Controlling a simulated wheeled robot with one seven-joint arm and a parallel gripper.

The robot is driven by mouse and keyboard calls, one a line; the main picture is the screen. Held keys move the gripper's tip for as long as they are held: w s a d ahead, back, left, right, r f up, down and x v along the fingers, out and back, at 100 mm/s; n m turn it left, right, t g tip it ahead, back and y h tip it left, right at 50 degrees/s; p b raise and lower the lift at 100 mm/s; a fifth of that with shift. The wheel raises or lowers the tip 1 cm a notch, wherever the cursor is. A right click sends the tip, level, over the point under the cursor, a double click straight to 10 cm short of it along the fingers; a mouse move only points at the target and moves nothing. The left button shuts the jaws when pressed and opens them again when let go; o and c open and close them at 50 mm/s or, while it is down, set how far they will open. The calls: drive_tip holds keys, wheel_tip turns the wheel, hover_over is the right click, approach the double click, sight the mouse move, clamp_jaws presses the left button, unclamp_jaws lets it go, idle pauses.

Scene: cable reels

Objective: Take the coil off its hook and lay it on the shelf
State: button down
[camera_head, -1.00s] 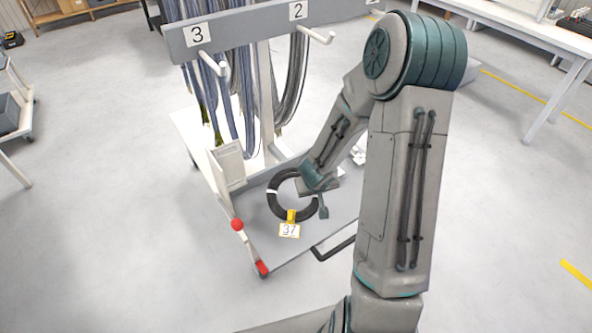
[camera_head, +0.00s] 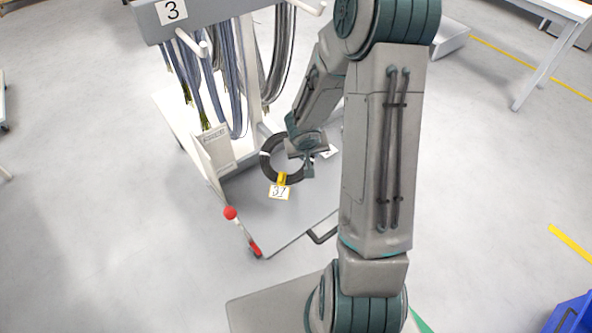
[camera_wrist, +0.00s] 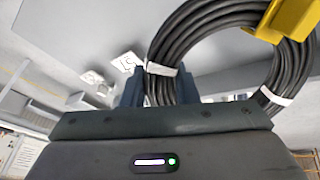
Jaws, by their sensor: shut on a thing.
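The coil (camera_head: 266,166) is a black ring with white bands, a yellow clip and a tag reading 37. My gripper (camera_head: 303,160) is shut on its right side in the head view. In the wrist view, the coil (camera_wrist: 168,52) passes between the two fingers of my gripper (camera_wrist: 160,86). The coil is over the grey shelf (camera_head: 285,222) at the bottom of the white cart; whether it touches the shelf is unclear. The hook under number 3 (camera_head: 194,44) holds no black coil. Other cable hanks (camera_head: 228,80) hang behind.
A lever with a red ball (camera_head: 231,213) stands at the shelf's left front edge. A white panel (camera_head: 215,150) rises at the shelf's left side. A dark handle (camera_head: 322,236) sticks out at the front. The shelf's front part is bare.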

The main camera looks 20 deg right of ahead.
drive_tip(key=shift+s+d+r+m+g, duration=0.1)
drive_tip(key=shift+d+r+m+g, duration=0.1)
drive_tip(key=shift+d+m+g, duration=0.45)
drive_tip(key=m, duration=0.1)
drive_tip(key=r+m+g+b, duration=0.2)
drive_tip(key=m+g+b, duration=0.1)
drive_tip(key=m+g, duration=0.2)
hover_over(294, 183)
drive_tip(key=shift+w+a+f+b+x, duration=0.2)
drive_tip(key=shift+b+x, duration=0.5)
drive_tip(key=shift+x, duration=0.5)
drive_tip(key=shift+w+a+b+x, duration=0.2)
drive_tip(key=shift+b+x, duration=0.5)
drive_tip(key=shift+x, duration=0.55)
drive_tip(key=shift+w+a+f+b+x, duration=0.1)
drive_tip(key=shift+a+b+x, duration=0.2)
drive_tip(key=shift+b+x, duration=0.65)
drive_tip(key=shift+d+f, duration=0.1)
drive_tip(key=shift+f, duration=0.1)
drive_tip(key=shift+c, duration=2)
unclamp_jaws()
drive_tip(key=shift+s, duration=0.1)
